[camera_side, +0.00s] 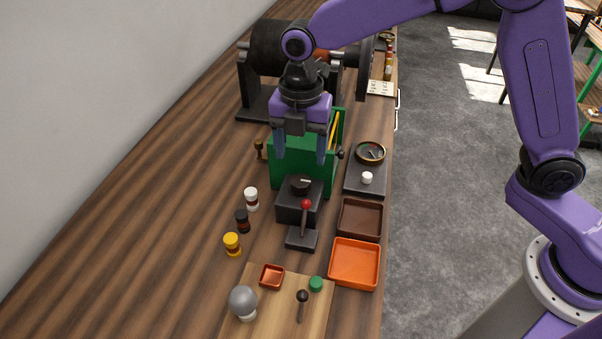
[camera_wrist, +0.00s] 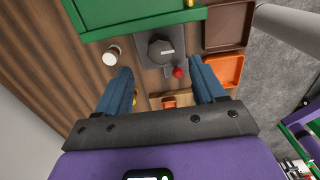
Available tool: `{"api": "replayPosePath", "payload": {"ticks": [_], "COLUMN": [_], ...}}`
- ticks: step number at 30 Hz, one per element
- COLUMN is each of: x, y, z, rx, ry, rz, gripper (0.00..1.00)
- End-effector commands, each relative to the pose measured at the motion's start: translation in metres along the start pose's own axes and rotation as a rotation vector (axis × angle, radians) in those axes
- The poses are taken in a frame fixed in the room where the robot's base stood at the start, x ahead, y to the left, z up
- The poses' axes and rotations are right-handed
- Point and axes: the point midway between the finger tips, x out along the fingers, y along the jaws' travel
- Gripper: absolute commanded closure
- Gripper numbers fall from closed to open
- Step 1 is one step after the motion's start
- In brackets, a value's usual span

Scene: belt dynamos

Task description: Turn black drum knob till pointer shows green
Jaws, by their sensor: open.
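The black drum knob (camera_side: 300,185) stands upright on a dark box beside the green housing. In the wrist view the knob (camera_wrist: 160,50) appears between and beyond my fingers. My gripper (camera_side: 300,158) is open, pointing down above the knob, with one blue finger to each side; it also shows in the wrist view (camera_wrist: 161,68). The fingers look apart from the knob and hold nothing. A round dial gauge (camera_side: 371,152) with a brass-coloured rim sits on a dark panel to the right. Its needle and coloured zones are too small to read surely.
A red-balled lever (camera_side: 306,205) stands just in front of the knob's box. The green housing (camera_side: 283,150) is close behind. Small jars (camera_side: 242,221) stand left; a brown tray (camera_side: 360,219) and an orange tray (camera_side: 354,263) lie right. Wooden table is clear further left.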

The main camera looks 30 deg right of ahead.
Motion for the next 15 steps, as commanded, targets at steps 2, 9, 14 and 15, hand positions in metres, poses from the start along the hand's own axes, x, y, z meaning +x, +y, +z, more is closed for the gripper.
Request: {"api": "replayPosePath", "payload": {"ticks": [2, 9, 14, 15], "x": [0.016, 0.053, 0.067, 0.068], "y": [-0.002, -0.001, -0.001, -0.001], "z": [0.001, 0.0, 0.0, 0.0], "rx": [0.002, 0.002, 0.002, 0.002], "ry": [0.0, 0.0, 0.0, 0.0], "rz": [-0.006, -0.003, -0.002, -0.001], "gripper": [0.31, 0.31, 0.31, 0.31]}}
